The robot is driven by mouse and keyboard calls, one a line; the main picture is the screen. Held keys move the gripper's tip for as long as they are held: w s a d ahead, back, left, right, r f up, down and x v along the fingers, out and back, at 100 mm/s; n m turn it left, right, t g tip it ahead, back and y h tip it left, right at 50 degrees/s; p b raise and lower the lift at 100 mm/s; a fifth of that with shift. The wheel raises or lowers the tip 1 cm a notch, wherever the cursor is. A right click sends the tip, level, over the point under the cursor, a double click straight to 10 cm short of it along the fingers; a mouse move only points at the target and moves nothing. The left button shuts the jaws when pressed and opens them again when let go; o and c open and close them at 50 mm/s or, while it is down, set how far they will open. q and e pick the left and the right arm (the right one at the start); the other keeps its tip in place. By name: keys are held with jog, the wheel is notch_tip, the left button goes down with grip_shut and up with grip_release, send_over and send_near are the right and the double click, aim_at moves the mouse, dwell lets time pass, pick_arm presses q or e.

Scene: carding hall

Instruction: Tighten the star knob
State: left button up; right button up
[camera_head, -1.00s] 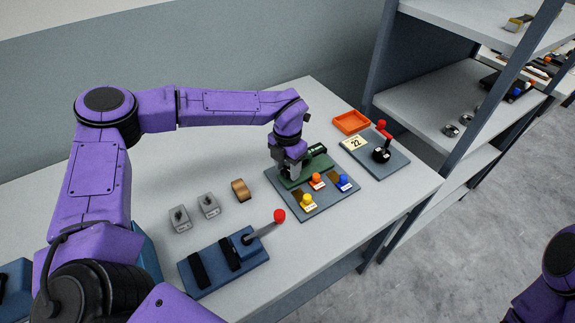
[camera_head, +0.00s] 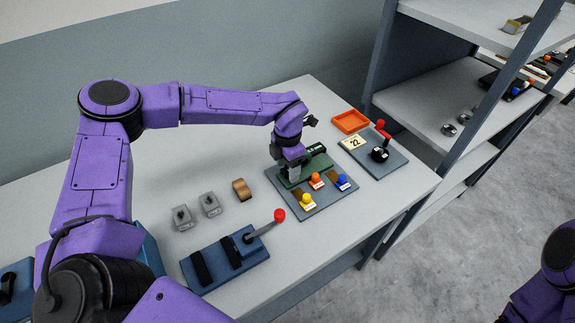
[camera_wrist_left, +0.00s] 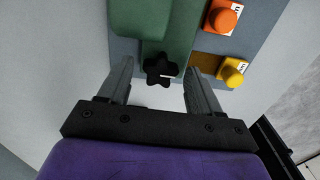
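The black star knob (camera_wrist_left: 160,69) shows in the left wrist view at the near end of a green block (camera_wrist_left: 160,22). My left gripper (camera_wrist_left: 160,80) is open, with one finger on each side of the knob and a gap to both. In the head view the gripper (camera_head: 291,178) points down at the left end of the green block (camera_head: 318,162), and hides the knob there. The block sits on a grey-blue board (camera_head: 318,202). Only part of my purple right arm shows at the right edge; its gripper is out of view.
Yellow (camera_head: 306,201), orange (camera_head: 316,180) and blue (camera_head: 343,180) knobs stand on the same board. An orange tray (camera_head: 350,122) and a red-handled lever board (camera_head: 390,160) lie to the right. A red-tipped lever (camera_head: 265,231) stands nearer. The shelf post (camera_head: 383,50) is beyond.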

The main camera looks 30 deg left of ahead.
aim_at(287, 170)
pick_arm(q)
jog(key=shift+r, duration=0.45)
notch_tip(287, 170, up, 10)
jog(key=b, duration=0.2)
jog(key=shift+f, duration=0.15)
